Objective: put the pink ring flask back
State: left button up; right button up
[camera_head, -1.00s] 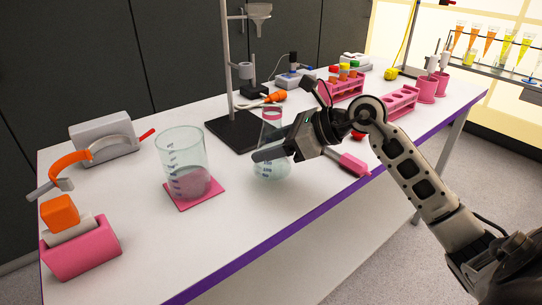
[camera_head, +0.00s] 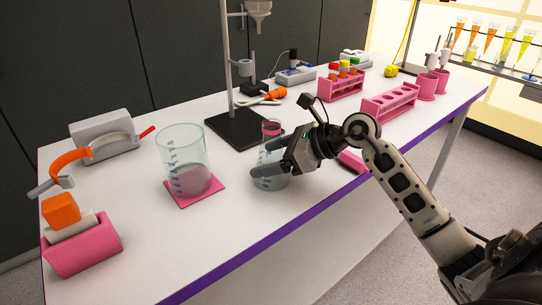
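The clear conical flask with a pink ring (camera_head: 271,127) around its neck stands upright on the white bench, near the middle. My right gripper (camera_head: 258,160) is at the flask, coming from the right. Its two dark fingers are spread apart, one above the other in the picture, and they cover part of the flask's body. Whether a finger still touches the glass cannot be told. My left gripper is not in view.
A large beaker (camera_head: 184,148) with pinkish liquid stands on a pink mat (camera_head: 203,198) to the left. Behind are a dark stand base (camera_head: 234,130) and pink racks (camera_head: 389,103). A pink-handled thing (camera_head: 352,162) lies under my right arm. The bench's front is clear.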

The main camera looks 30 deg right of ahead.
jog(key=shift+r, duration=0.15)
jog(key=shift+s+d+r, duration=0.1)
jog(key=shift+s+d, duration=0.1)
jog(key=shift+d, duration=0.05)
jog(key=b+v, duration=0.1)
jog(key=v, duration=1)
jog(key=shift+s, duration=0.2)
jog(key=shift+d+r, duration=0.1)
